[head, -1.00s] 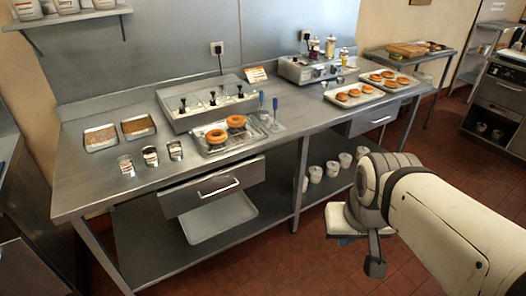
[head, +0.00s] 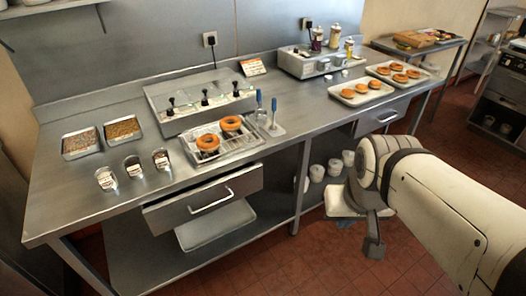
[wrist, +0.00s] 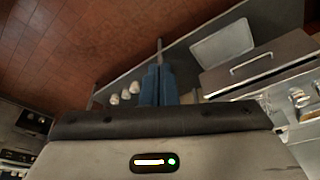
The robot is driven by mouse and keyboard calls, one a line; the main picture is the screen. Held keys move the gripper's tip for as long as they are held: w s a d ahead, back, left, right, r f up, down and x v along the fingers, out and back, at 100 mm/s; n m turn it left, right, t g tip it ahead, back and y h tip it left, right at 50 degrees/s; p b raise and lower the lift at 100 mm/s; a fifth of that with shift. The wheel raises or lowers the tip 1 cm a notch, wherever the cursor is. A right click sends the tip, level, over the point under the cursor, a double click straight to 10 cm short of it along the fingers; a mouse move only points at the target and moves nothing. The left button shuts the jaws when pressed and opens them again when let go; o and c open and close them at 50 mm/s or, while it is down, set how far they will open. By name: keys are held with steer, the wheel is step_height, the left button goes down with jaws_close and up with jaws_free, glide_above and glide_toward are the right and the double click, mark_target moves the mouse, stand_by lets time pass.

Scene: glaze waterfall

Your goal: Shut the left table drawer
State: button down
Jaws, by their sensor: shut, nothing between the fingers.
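The left table drawer (head: 172,213) sticks out from under the front edge of the steel table, partly open, with a bar handle (head: 212,201) on its front. The drawer also shows at the right in the wrist view (wrist: 285,58), with its handle facing the camera. My gripper's blue fingers (wrist: 159,85) are together and empty in the wrist view, to the left of the drawer and apart from it. In the head view my arm stands to the right of the drawer and mostly hides the gripper.
The right drawer (head: 380,118) is under the table's far end. A table leg (head: 301,185) stands between the drawers. A grey tray (head: 213,228) and several white tubs (head: 317,173) are on the lower shelf. Donuts, jars and pans stand on the tabletop (head: 255,165). The tiled floor in front is clear.

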steer(key=w+d+f+m+t+h+b, duration=0.15)
steer(key=w+f+m+t+b, duration=0.25)
steer(key=w+f+b, duration=0.7)
steer(key=m+t+y+b, duration=0.5)
steer(key=m+y+b, duration=0.35)
steer(key=b, duration=0.95)
glide_toward(255, 182)
steer(key=shift+n+y, duration=0.4)
steer(key=shift+n, duration=0.05)
steer(key=b+x, duration=0.1)
steer(key=x, duration=0.1)
steer(key=b+x, duration=0.1)
steer(key=x, duration=0.1)
steer(key=b+x, duration=0.2)
steer(key=shift+d+f, duration=0.25)
steer(key=shift+f, duration=0.15)
steer(key=shift+w+a+r, duration=0.1)
steer(key=shift+w, duration=0.15)
